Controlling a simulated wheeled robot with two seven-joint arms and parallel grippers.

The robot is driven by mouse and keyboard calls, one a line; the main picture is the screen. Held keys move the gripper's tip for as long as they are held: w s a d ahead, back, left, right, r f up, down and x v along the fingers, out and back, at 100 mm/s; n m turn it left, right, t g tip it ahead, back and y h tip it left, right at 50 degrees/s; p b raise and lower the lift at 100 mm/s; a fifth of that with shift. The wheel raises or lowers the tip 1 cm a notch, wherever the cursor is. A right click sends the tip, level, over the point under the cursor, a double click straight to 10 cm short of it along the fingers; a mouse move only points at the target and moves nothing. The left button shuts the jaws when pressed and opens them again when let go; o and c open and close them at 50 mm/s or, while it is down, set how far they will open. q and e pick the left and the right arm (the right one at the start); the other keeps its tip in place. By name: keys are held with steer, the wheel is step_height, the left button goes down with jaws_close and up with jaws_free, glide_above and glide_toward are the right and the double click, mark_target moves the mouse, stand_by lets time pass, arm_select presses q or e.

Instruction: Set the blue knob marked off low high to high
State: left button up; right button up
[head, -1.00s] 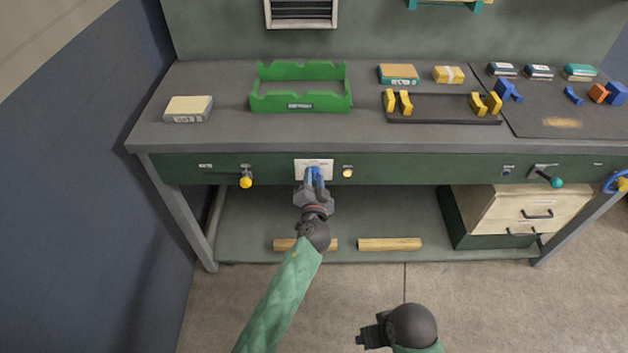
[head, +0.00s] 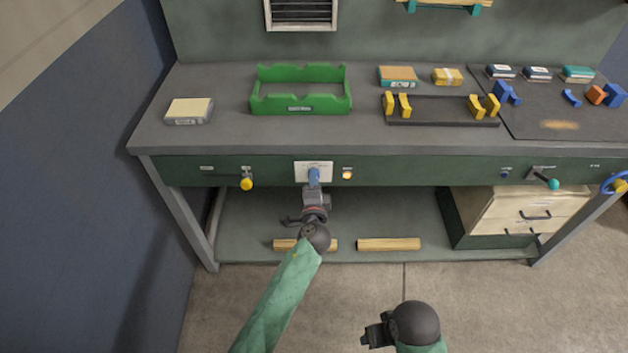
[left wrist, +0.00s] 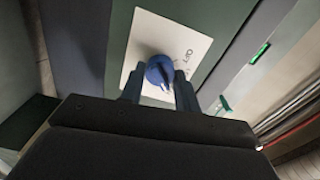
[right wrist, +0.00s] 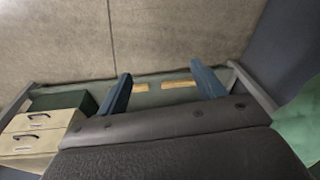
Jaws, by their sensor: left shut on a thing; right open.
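The blue knob (head: 314,177) sits on a white label plate (head: 304,171) on the green front rail of the bench. In the left wrist view the knob (left wrist: 160,72) stands between the two fingertips, and the word OFF shows on the plate (left wrist: 186,52) beside it; the other marks are too small or hidden to read. My left gripper (head: 314,188) is shut on the knob. My right gripper (right wrist: 162,88) is open and empty, low in front of the bench, well away from the knob.
Right of the plate is a small lit amber lamp (head: 347,174); left is a yellow knob (head: 246,183). Further right are a teal-tipped lever (head: 552,183) and a blue handwheel (head: 615,184). A green tray (head: 300,104) stands on the bench top. Open floor lies in front.

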steer(key=shift+w+f, duration=0.25)
steer(key=shift+f, duration=0.3)
steer(key=shift+r, duration=0.1)
arm_select(q)
steer(key=o, duration=1)
arm_select(e)
steer(key=shift+s, duration=0.3)
steer(key=shift+s, duration=0.1)
